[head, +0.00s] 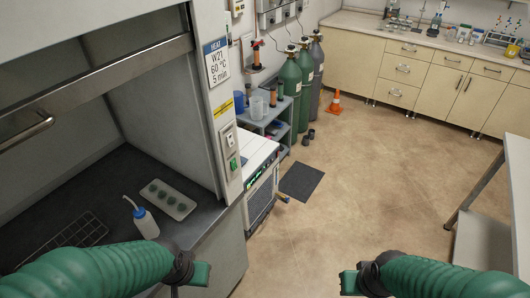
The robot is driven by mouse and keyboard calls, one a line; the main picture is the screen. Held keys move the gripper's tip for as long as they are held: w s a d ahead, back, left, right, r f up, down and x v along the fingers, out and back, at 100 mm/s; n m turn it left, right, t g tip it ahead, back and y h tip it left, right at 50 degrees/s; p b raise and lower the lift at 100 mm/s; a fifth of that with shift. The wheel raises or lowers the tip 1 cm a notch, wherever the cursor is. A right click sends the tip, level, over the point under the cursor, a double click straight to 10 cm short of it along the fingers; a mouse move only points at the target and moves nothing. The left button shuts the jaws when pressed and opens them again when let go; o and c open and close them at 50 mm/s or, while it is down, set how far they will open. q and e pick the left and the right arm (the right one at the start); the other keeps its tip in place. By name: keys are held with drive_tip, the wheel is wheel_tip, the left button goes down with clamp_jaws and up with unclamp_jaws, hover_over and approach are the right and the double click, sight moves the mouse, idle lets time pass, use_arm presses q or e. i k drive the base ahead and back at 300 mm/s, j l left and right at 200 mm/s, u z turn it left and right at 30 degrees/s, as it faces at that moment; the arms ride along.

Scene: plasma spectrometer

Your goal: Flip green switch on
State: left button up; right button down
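A small green switch (233,164) sits on the front post of the fume hood, below a white plate (229,141) with darker details. Whether it is on or off is too small to tell. My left gripper (201,272) is at the bottom of the head view, below the switch and a little left of it, apart from it. My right gripper (349,281) is at the bottom, right of centre, far from the switch. The fingers of both are too hidden to show whether they are open. Nothing shows in either gripper.
The hood bench (150,180) holds a wash bottle (145,222), a white tray (168,199) with green discs and a wire rack (65,243). A white instrument (258,152) stands right of the post. Gas cylinders (291,95) stand behind. The floor (350,190) at centre is open.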

sight(234, 166)
drive_tip(key=i+l+u, duration=0.3)
drive_tip(key=i+l, duration=0.4)
drive_tip(key=i, duration=0.1)
